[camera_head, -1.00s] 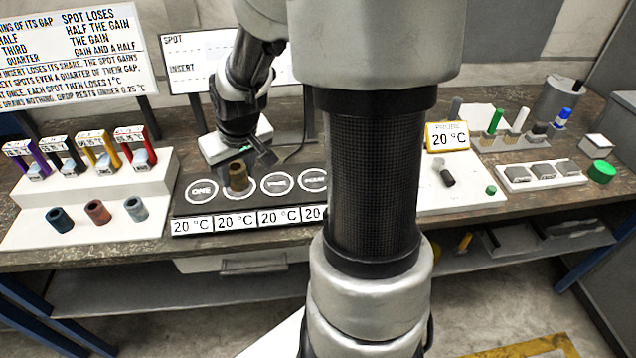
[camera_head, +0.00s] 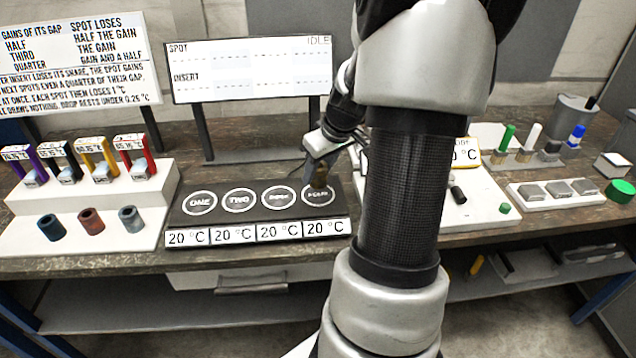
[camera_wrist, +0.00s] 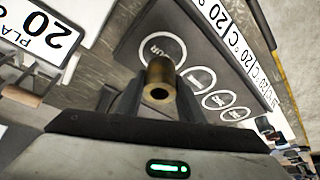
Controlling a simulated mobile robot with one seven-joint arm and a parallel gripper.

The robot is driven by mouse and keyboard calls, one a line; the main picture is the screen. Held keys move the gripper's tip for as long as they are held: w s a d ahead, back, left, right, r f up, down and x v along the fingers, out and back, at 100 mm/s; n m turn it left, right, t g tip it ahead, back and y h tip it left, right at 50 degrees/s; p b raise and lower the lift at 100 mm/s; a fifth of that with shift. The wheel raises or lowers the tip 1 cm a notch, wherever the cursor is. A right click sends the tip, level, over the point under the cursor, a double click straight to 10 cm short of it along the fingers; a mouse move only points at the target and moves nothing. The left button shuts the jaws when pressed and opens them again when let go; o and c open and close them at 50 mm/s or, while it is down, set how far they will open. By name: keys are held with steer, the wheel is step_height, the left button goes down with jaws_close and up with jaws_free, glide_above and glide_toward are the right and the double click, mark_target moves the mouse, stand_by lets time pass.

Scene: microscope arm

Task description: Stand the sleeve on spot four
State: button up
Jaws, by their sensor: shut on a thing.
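The sleeve (camera_head: 320,176) is a brass-brown hollow cylinder, upright over spot four (camera_head: 319,197) at the right end of the dark four-spot plate (camera_head: 260,216). In the wrist view the sleeve (camera_wrist: 159,80) sits between the fingers of my gripper (camera_wrist: 152,98), which is shut on it. Spot four's ring (camera_wrist: 163,50) shows just beyond the sleeve there. I cannot tell whether the sleeve's foot touches the plate. Spots one (camera_head: 199,203), two (camera_head: 239,200) and three (camera_head: 279,198) are bare. Every spot label reads 20 °C.
A white stepped stand (camera_head: 100,215) at left holds colored-handled pieces and three more sleeves. A display board (camera_head: 247,70) marked IDLE stands behind the plate. My arm hides part of the white pad (camera_head: 475,213) at right. A tray (camera_head: 555,192) of grey blocks lies farther right.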

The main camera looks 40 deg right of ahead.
mark_target(318, 182)
steer(key=shift+f, duration=1.7)
steer(key=shift+f+b, duration=0.2)
steer(key=shift+b, duration=0.1)
steer(key=o, duration=1.3)
steer(key=shift+s+r, duration=0.1)
steer(key=shift+r, duration=0.4)
steer(key=p+v, duration=0.1)
steer(key=v, duration=1)
steer(key=shift+r, duration=0.2)
